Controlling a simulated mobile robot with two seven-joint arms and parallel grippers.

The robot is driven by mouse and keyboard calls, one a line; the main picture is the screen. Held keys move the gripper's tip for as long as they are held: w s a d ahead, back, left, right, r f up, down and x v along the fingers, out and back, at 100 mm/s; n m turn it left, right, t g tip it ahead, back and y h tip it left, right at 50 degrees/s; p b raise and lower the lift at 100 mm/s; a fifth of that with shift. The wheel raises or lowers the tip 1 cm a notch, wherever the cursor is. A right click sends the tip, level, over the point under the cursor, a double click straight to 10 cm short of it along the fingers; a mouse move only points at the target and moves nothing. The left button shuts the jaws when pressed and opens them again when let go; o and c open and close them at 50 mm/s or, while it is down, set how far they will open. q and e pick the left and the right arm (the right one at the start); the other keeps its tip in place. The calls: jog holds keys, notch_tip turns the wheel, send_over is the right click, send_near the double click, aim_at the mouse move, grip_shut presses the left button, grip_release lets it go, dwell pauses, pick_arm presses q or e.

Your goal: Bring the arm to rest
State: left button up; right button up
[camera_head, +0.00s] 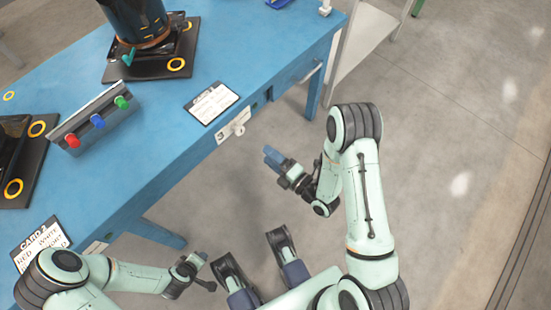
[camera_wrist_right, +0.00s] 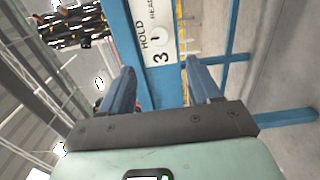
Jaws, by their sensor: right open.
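My right arm (camera_head: 365,195) reaches out over the grey floor to the right of the blue table. Its gripper (camera_head: 273,157) hangs beside the table's front edge, apart from it. In the right wrist view its two blue fingers (camera_wrist_right: 161,88) stand wide apart with nothing held between them. Behind them the white "3 HOLD" plate and blue table parts show. My left arm (camera_head: 125,277) is folded low at the bottom left. Its gripper (camera_head: 200,258) is small there, and I cannot tell its opening.
The blue table (camera_head: 160,115) carries a button panel (camera_head: 98,120) with red, blue and green buttons, a card (camera_head: 211,103), "CARD 2" (camera_head: 40,240) and a dark machine (camera_head: 138,20) on a black base. A pale shelf (camera_head: 365,35) stands behind. The floor (camera_head: 450,150) at right is clear.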

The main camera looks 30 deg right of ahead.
pick_arm(q)
jog(key=shift+w+r, duration=0.15)
pick_arm(e)
jog(key=shift+v, duration=0.75)
